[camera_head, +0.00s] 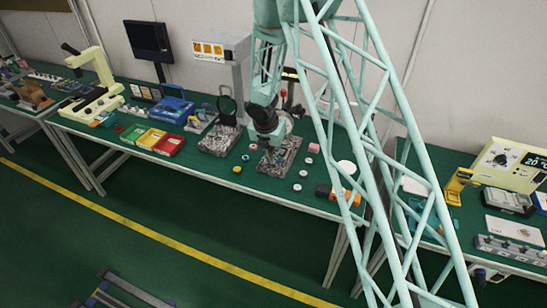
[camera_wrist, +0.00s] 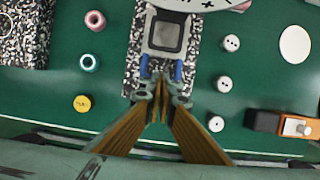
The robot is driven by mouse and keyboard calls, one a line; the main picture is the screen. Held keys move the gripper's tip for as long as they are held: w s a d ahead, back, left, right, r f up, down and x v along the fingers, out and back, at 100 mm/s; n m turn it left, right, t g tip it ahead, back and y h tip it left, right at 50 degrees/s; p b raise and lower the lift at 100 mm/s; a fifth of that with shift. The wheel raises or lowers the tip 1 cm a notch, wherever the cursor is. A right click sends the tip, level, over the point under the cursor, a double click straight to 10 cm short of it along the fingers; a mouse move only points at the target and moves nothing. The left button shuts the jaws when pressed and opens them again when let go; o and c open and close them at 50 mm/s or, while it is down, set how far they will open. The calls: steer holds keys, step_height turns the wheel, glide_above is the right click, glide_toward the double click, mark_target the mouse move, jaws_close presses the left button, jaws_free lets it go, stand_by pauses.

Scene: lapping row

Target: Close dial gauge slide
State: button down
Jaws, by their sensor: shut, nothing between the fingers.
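The dial gauge stand has a speckled granite base (camera_wrist: 199,25), which also shows in the head view (camera_head: 290,158). On it a grey block with a dark square top (camera_wrist: 165,36) is in the wrist view, and part of a white dial face (camera_wrist: 205,3) is cut off by the top edge. Two blue parts stick out at the block's near end. My gripper (camera_wrist: 160,92) is shut and empty, its tips just below these blue parts; I cannot tell whether they touch. In the head view my gripper (camera_head: 272,137) is over the stand and hides part of it.
Several small white buttons (camera_wrist: 231,43) lie right of the base. A pink ring (camera_wrist: 95,20), a teal ring (camera_wrist: 89,63) and a yellow disc (camera_wrist: 82,103) lie left. An orange-and-black tool (camera_wrist: 285,124) lies at right, a white disc (camera_wrist: 295,44) above it. Another speckled plate (camera_head: 220,140) is left.

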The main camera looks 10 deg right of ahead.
steer(key=shift+w+d+p, duration=0.55)
steer(key=shift+w+p, duration=0.25)
steer(key=shift+p, duration=0.2)
steer(key=shift+f, duration=0.1)
steer(key=shift+s+a+b, duration=0.1)
steer(key=shift+s+b, duration=0.1)
steer(key=shift+b, duration=0.1)
steer(key=shift+s+a+r+b, duration=0.25)
steer(key=shift+s+a+b, duration=0.2)
steer(key=shift+s+b, duration=0.25)
steer(key=shift+s+a+r+b, duration=0.2)
steer(key=shift+s+a+b, duration=0.3)
steer(key=shift+s, duration=0.3)
steer(key=p+v, duration=0.3)
steer(key=v, duration=0.7)
